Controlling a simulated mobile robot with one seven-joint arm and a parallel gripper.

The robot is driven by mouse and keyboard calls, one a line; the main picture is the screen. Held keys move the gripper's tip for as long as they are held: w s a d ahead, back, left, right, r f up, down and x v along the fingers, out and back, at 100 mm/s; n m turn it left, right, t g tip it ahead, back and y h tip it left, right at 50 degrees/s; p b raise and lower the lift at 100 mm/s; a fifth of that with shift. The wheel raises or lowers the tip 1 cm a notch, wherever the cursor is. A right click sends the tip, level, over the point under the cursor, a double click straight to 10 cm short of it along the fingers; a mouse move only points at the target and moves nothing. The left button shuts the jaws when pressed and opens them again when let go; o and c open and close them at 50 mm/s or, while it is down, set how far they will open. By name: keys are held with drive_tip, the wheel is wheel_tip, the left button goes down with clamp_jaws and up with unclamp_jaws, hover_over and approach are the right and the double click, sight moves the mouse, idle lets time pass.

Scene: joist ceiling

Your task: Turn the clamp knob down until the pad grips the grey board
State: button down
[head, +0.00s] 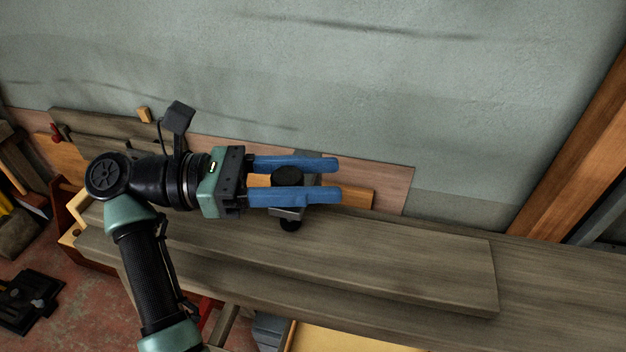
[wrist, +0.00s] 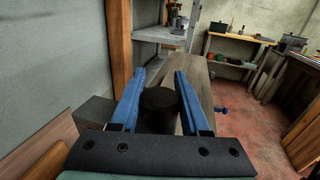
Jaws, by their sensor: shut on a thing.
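The clamp knob (head: 288,176) is black and round and sits between my gripper's two blue fingers, seen from above in the head view. It also shows between the fingers in the wrist view (wrist: 158,98). My gripper (head: 326,180) reaches in from the left and is shut on the knob, with the fingertips extending past it. Below the near finger, a grey metal part of the clamp (head: 287,213) and a black piece under it show at the back edge of the grey board (head: 390,252).
The board lies on a long wooden bench (head: 540,275). A green-grey wall (head: 430,80) rises close behind, with wood offcuts (head: 385,183) leaning there. A wooden post (head: 575,130) stands at the right. The board is clear right of the clamp.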

drive_tip(key=shift+d, duration=0.1)
drive_tip(key=shift+c, duration=1.9)
unclamp_jaws()
drive_tip(key=a, duration=0.3)
drive_tip(key=a+b, duration=0.1)
drive_tip(key=a, duration=0.3)
drive_tip(key=a+b, duration=0.1)
drive_tip(key=a, duration=0.2)
drive_tip(key=shift+w+a+f, duration=0.1)
drive_tip(key=shift+w+a, duration=0.15)
drive_tip(key=shift+a, duration=0.15)
drive_tip(key=shift+a+b, duration=0.55)
drive_tip(key=shift+a, duration=0.55)
